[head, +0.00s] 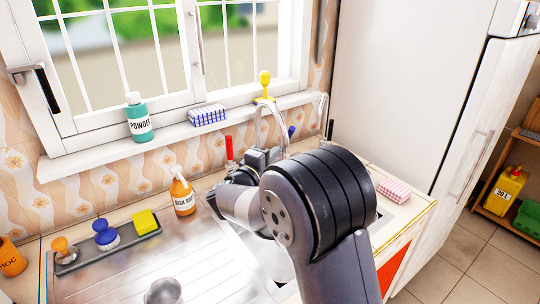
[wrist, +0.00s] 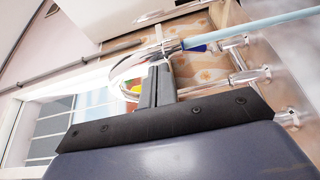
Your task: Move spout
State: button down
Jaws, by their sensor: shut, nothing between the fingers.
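The spout (head: 268,112) is a chrome arch rising at the back of the sink, below the window. In the wrist view the spout (wrist: 128,68) curves around close to my fingertips, its outlet end just above them in the picture. A pale blue stream, like running water, extends from the outlet to the right edge. My gripper (wrist: 160,70) is shut, with nothing between its fingers. I cannot tell whether the fingers touch the spout. In the head view my arm hides much of the gripper and the spout's lower part.
A red tap handle (head: 229,148) and a blue one (head: 291,131) flank the spout. An orange soap bottle (head: 182,194) stands left of my arm. A pink sponge (head: 394,190) lies right.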

aim_at(284, 152)
jog(key=shift+d+f+b, duration=0.1)
jog(key=shift+b, duration=0.2)
jog(key=b, duration=0.1)
jog(key=d+b, duration=0.1)
jog(key=b, duration=0.1)
jog(key=shift+w+d+f, duration=0.2)
jog(key=shift+d, duration=0.05)
jog(key=shift+w+d+r+b, duration=0.15)
jog(key=shift+d+b, duration=0.3)
jog(key=shift+b, duration=0.35)
jog(key=shift+w+d+r, duration=0.1)
jog(key=shift+d+r, duration=0.05)
jog(key=shift+d, duration=0.05)
